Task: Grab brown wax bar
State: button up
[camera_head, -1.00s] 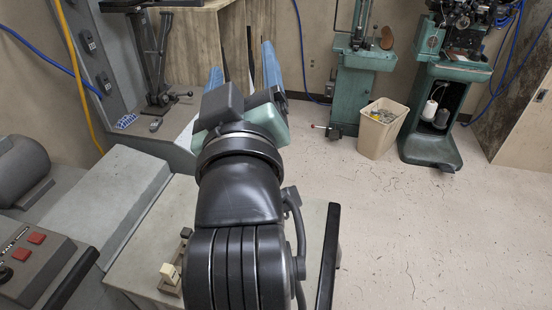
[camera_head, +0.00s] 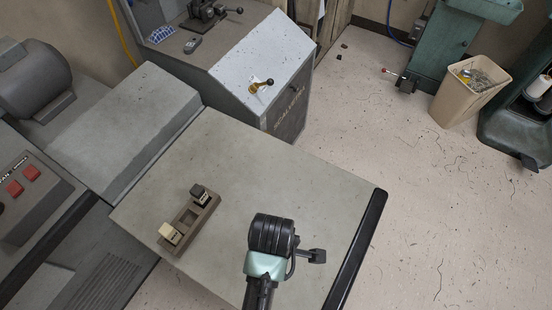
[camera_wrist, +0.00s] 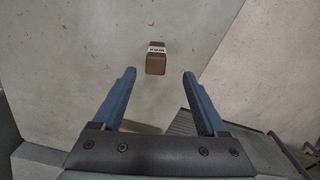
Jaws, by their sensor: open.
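The brown wax bar (camera_wrist: 156,60) shows in the wrist view, a small brown block with a pale lettered band. It lies on a grey speckled surface just beyond the fingertips, roughly centred between them. My gripper (camera_wrist: 159,73) is open, its two blue fingers spread wide with nothing between them. I cannot make out the brown bar in the head view, nor the fingers there. In the head view a brown tray (camera_head: 184,218) on the grey table holds a cream bar (camera_head: 171,234) and a dark bar (camera_head: 199,193) at its two ends.
The grey table (camera_head: 255,165) has a black edge strip (camera_head: 355,250) on its right. A grey machine cabinet (camera_head: 285,105) stands behind. A beige bin (camera_head: 470,90) is on the floor at the right.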

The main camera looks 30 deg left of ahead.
notch_tip(320, 180, down, 4)
jog(key=shift+f+b, duration=0.15)
jog(key=shift+b, duration=0.15)
jog(key=f, duration=0.3)
jog(key=f+b, duration=0.1)
jog(key=f, duration=0.1)
jog(key=shift+w+a+f, duration=0.25)
jog(key=shift+a+f, duration=0.05)
grip_shut()
